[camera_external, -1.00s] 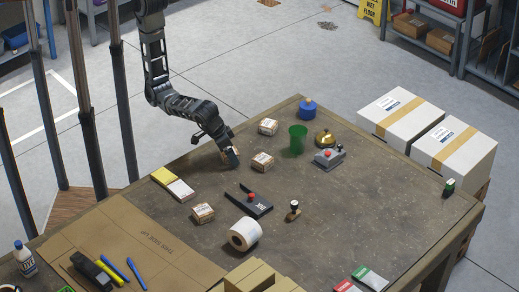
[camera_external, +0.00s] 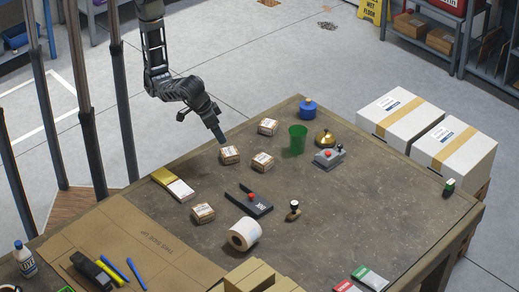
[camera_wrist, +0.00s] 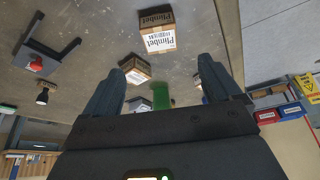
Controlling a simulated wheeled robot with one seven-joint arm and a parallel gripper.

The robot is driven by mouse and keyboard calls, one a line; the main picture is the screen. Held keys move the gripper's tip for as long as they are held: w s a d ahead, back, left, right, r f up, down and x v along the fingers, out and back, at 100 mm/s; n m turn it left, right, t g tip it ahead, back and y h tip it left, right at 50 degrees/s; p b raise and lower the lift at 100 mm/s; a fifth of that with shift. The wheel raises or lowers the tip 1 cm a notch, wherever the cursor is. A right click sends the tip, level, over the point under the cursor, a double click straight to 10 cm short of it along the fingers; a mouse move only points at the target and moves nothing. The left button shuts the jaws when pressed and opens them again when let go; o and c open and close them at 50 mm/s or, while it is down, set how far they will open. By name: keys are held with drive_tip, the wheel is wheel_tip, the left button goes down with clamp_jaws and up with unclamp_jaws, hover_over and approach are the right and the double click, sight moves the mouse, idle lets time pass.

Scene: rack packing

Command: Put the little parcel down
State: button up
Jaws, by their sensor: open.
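Several small brown parcels with white labels are on the table. One parcel (camera_external: 229,155) rests near the table's left edge, just below my gripper (camera_external: 221,139). In the wrist view, the near parcel (camera_wrist: 157,35) lies beyond the fingertips, with nothing between the fingers holding it. My gripper is open and tilted down, its tips slightly above that parcel. Other parcels are to its right (camera_external: 262,162), behind it (camera_external: 268,127) and nearer the front (camera_external: 203,212).
A green cup (camera_external: 298,139), blue-lidded jar (camera_external: 308,109), brass bell (camera_external: 325,138) and button box (camera_external: 328,158) stand farther back. A black holder (camera_external: 258,204), tape roll (camera_external: 244,234) and stamp (camera_external: 293,210) lie in front. The right of the table (camera_external: 385,195) is largely clear.

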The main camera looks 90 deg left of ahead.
drive_tip(key=a+f, duration=0.2)
drive_tip(key=a+f+m+h, duration=0.1)
drive_tip(key=a, duration=0.2)
drive_tip(key=a+f+t+h, duration=0.1)
drive_tip(key=a+f, duration=0.1)
drive_tip(key=shift+w+a+f+m, duration=0.1)
drive_tip(key=shift+a+f+m, duration=0.25)
drive_tip(key=shift+m, duration=0.05)
drive_tip(key=shift+m+t+h, duration=0.5)
drive_tip(key=shift+h, duration=0.1)
drive_tip(key=a, duration=0.1)
drive_tip(key=s+a, duration=0.1)
drive_tip(key=a, duration=0.1)
drive_tip(key=a+f, duration=0.1)
drive_tip(key=shift+s+a+f, duration=0.1)
drive_tip(key=shift+s+a, duration=0.05)
drive_tip(key=shift+s, duration=0.05)
drive_tip(key=s+a+r+m+t+y, duration=0.1)
drive_tip(key=s+a+r+t, duration=0.7)
drive_tip(key=s+a+r, duration=0.5)
wheel_tip(320, 180, up, 4)
drive_tip(key=shift+a+f+m+t, duration=0.1)
drive_tip(key=shift+a+m+t, duration=0.25)
drive_tip(key=shift+a, duration=0.75)
